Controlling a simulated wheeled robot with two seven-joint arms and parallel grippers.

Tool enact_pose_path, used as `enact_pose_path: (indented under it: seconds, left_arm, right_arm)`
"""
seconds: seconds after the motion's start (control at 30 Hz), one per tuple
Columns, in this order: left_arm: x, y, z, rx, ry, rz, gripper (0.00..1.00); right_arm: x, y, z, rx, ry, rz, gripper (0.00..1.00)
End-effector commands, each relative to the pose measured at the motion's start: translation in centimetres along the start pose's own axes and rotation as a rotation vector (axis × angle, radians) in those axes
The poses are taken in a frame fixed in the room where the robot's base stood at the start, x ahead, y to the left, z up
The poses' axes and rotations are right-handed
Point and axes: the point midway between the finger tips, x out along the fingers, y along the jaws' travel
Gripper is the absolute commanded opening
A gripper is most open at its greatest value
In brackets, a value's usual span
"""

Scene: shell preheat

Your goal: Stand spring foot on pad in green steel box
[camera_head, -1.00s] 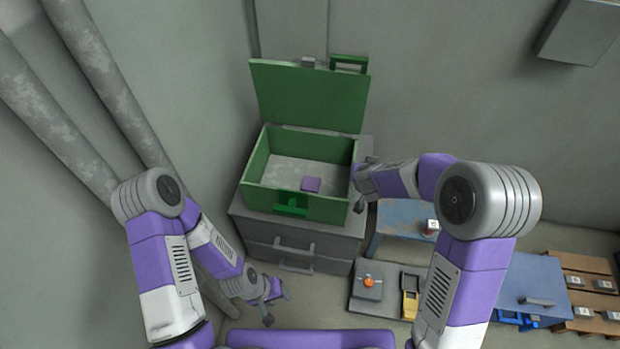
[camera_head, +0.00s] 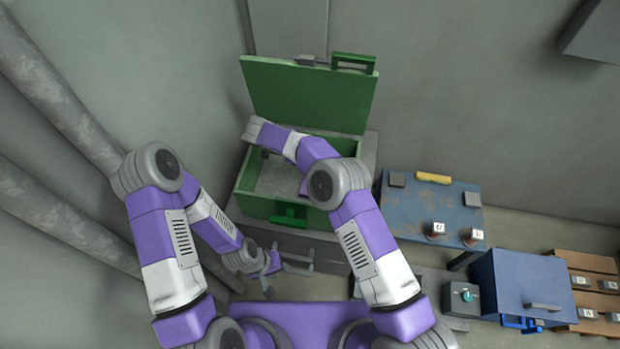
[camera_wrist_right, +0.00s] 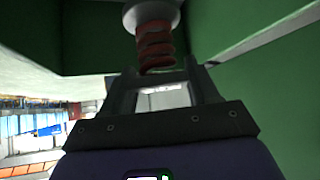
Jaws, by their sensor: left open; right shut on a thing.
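The green steel box (camera_head: 246,206) stands with its lid (camera_head: 310,92) raised. My right arm reaches over it from the right. My right gripper (camera_head: 265,157) is inside the box's left part, small and mostly hidden in the head view. In the right wrist view its fingers are shut on the spring foot (camera_wrist_right: 155,45), a red coil with a pale round disc at its top end. The purple pad (camera_head: 303,188) on the box floor is mostly covered by my right arm. My left gripper (camera_head: 270,277) is open and empty, low in front of the grey drawer unit under the box.
A blue cabinet (camera_head: 520,280) and brown racks stand farther right. Pipes run along the left wall.

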Motion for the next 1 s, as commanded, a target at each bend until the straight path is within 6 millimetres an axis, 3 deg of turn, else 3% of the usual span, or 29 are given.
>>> enact_pose_path:
  seconds: [0.13, 0.7, 1.0]
  left_arm:
    - [0.5, -0.2, 0.0, 0.000, 0.000, 0.000, 0.43]
    - [3.6, -1.3, -0.1, 0.000, 0.000, 0.000, 0.43]
    - [3.6, -1.4, -0.1, 0.000, 0.000, 0.000, 0.43]
  right_arm:
    - [0.5, 0.7, 1.8, 0.025, 0.003, 0.022, 0.16]
    - [6.4, 0.6, 7.6, 0.024, 0.002, 0.020, 0.16]
    - [6.8, 0.6, 7.9, 0.024, 0.002, 0.019, 0.16]
